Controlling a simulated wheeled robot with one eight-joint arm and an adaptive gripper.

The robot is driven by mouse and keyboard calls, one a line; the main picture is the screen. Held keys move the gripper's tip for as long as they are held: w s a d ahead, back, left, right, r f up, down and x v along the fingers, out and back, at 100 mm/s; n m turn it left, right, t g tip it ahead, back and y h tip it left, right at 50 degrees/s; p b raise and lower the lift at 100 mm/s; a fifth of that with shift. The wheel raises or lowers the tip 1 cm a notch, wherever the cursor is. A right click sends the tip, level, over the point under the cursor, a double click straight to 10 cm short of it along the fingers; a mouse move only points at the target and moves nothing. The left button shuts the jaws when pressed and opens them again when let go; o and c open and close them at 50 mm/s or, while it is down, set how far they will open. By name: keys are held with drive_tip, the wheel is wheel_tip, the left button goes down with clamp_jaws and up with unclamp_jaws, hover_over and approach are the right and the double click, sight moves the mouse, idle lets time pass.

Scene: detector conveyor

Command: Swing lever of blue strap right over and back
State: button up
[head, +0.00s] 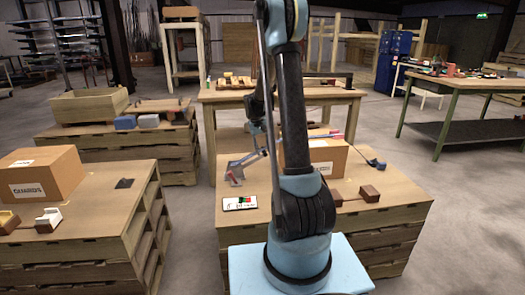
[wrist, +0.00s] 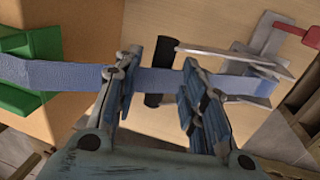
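In the head view a grey buckle (head: 238,168) with a red tip sits left of the carton (head: 328,158).
The carton stands on a pallet stack (head: 395,215). Another stack (head: 90,220) with a carton (head: 42,173) is at left. A table (head: 345,93) stands behind.

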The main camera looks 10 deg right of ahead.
clamp_jaws()
drive_tip(key=shift+r, duration=0.1)
